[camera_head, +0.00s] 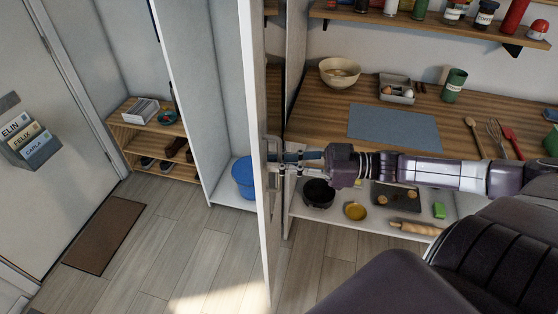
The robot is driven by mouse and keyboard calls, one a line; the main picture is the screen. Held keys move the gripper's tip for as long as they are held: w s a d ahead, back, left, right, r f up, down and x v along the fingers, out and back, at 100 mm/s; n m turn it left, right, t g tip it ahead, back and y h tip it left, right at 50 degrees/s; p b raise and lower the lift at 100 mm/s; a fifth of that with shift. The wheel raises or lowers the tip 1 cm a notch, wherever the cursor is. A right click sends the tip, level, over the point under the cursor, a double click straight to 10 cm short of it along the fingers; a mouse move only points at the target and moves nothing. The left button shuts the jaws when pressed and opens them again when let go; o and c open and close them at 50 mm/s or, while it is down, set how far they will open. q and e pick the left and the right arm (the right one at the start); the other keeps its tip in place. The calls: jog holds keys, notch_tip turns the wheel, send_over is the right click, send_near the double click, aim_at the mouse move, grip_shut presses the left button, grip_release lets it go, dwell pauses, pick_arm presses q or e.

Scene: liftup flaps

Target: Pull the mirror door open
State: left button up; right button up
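The mirror door (260,220) is a tall panel seen nearly edge-on in the middle of the head view. It stands out from a narrow white cabinet, whose inside shows to the left of it. Its right face looks reflective. A light handle (272,150) is on that face at mid height. My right gripper (283,161) comes in from the right and is at the handle. Its fingertips overlap the handle and its reflection, so I cannot tell whether they are closed on it. My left gripper is not in view.
A blue bucket (243,177) stands in the cabinet. A wooden counter (320,125) with a bowl (340,72) and a blue-grey mat (393,122) is to the right. A low shoe shelf (135,131) and a brown doormat (104,235) are left. Floor is clear left of the door.

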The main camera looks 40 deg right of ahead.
jog(key=v, duration=1.2)
dwell(0.6)
dwell(0.4)
